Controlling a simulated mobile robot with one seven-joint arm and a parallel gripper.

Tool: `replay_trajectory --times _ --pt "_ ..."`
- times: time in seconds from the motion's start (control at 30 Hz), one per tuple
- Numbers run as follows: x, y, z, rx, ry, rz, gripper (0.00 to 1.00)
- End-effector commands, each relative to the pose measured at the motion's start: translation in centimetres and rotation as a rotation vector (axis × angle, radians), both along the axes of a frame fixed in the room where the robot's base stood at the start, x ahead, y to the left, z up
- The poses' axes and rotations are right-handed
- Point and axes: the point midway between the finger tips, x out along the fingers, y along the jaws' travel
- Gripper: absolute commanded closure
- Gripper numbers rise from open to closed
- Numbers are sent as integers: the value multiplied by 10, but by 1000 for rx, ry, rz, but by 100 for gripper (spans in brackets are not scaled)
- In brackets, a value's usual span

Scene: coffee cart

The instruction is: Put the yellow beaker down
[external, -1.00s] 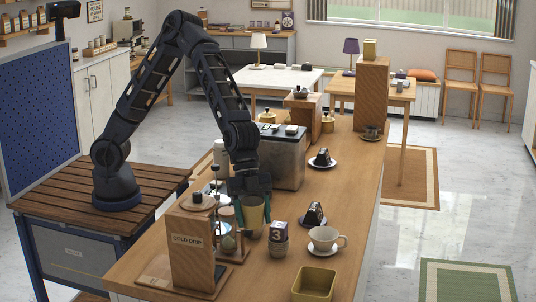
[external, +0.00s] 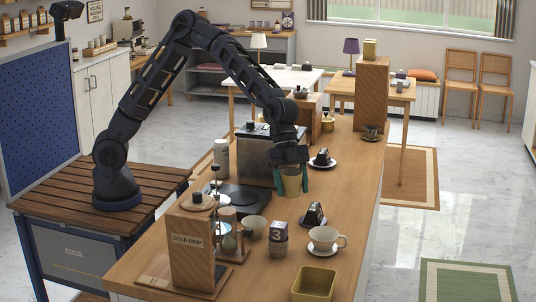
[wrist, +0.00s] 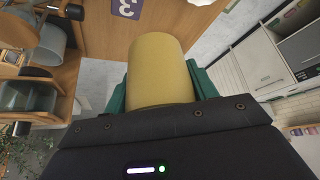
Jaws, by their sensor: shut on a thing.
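The yellow beaker (external: 292,184) is upright between the teal fingers of my gripper (external: 291,178), over the wooden counter just right of the grey box-shaped machine (external: 259,155). The fingers are shut on its sides. In the wrist view the beaker (wrist: 160,70) fills the space between the fingers of my gripper (wrist: 160,88). I cannot tell whether its base touches the counter.
A cake slice on a saucer (external: 322,166) stands close behind and right. The counter (external: 345,190) is bare to the right.

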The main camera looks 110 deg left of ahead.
Motion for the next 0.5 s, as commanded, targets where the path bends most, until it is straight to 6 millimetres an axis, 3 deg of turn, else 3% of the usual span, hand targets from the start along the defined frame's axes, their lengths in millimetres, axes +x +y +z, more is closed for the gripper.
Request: replay_trajectory --times 0.03,0.2,0.5 --pt "9 24 -1 -2 3 5 68" --pt "31 95 -1 -2 2 -5 68" --pt "51 226 0 -1 0 -31 68"
